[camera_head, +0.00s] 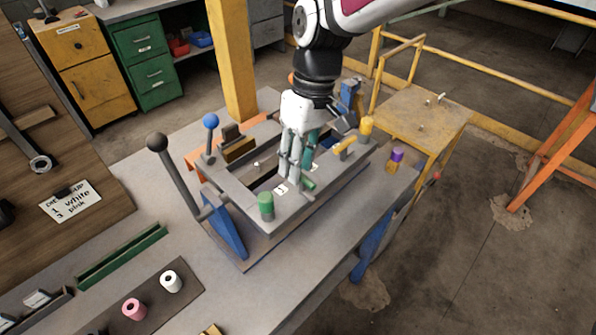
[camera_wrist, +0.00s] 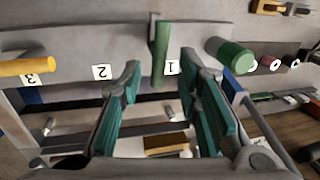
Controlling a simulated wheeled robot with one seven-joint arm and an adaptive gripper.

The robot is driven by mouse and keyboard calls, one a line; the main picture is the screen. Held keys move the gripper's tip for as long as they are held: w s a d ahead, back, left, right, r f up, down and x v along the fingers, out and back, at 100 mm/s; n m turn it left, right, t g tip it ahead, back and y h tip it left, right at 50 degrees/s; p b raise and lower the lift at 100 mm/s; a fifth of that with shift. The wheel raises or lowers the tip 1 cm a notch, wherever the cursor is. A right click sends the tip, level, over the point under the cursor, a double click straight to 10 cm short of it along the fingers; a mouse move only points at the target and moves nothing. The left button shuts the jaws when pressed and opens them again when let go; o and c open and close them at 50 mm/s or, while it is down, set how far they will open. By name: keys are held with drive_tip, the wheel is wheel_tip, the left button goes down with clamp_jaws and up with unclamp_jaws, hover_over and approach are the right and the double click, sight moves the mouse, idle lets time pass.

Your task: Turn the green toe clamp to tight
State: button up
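The green toe clamp (camera_wrist: 160,52) is a green bar on the grey rail beside label 1 (camera_wrist: 171,67). It points across the rail in the wrist view. In the head view a small part of the green clamp (camera_head: 308,184) shows beside my fingers. My gripper (camera_head: 290,172) points down at the rail, close to the clamp. In the wrist view my gripper (camera_wrist: 160,64) has its teal-padded fingers well apart, with the green bar between the tips in the picture. I cannot tell whether the tips touch it.
A green cylinder (camera_head: 265,205) stands on the rail's near corner, a yellow one (camera_head: 366,127) at its right end. A yellow clamp (camera_wrist: 27,66) lies along the rail by label 3. A black-knobbed lever (camera_head: 172,172) and blue-knobbed lever (camera_head: 210,135) rise at the left.

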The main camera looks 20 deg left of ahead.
wheel_tip(320, 180, up, 9)
drive_tip(key=w, duration=0.1)
drive_tip(key=shift+w+d+f, duration=0.2)
drive_tip(key=shift+w+d, duration=0.1)
drive_tip(key=shift+d, duration=0.05)
drive_tip(key=s+d+r+m+t, duration=0.1)
drive_tip(key=d+r+m+t, duration=0.15)
drive_tip(key=d, duration=0.65)
drive_tip(key=s+d+r+m+t, duration=0.1)
drive_tip(key=d+r+m, duration=0.3)
drive_tip(key=d, duration=0.6)
drive_tip(key=s+d+m+t, duration=0.2)
drive_tip(key=s+d+m, duration=0.1)
drive_tip(key=s+d, duration=0.2)
drive_tip(key=s+d+f+m+t, duration=0.1)
drive_tip(key=s+d+m, duration=0.3)
drive_tip(key=d, duration=0.6)
drive_tip(key=shift+s+d+f+t+h, duration=0.2)
drive_tip(key=shift+s+d+t+h, duration=0.15)
drive_tip(key=shift+s, duration=0.7)
drive_tip(key=shift+o, duration=0.6)
drive_tip(key=shift+w+a+r, duration=0.1)
drive_tip(key=shift+a, duration=0.05)
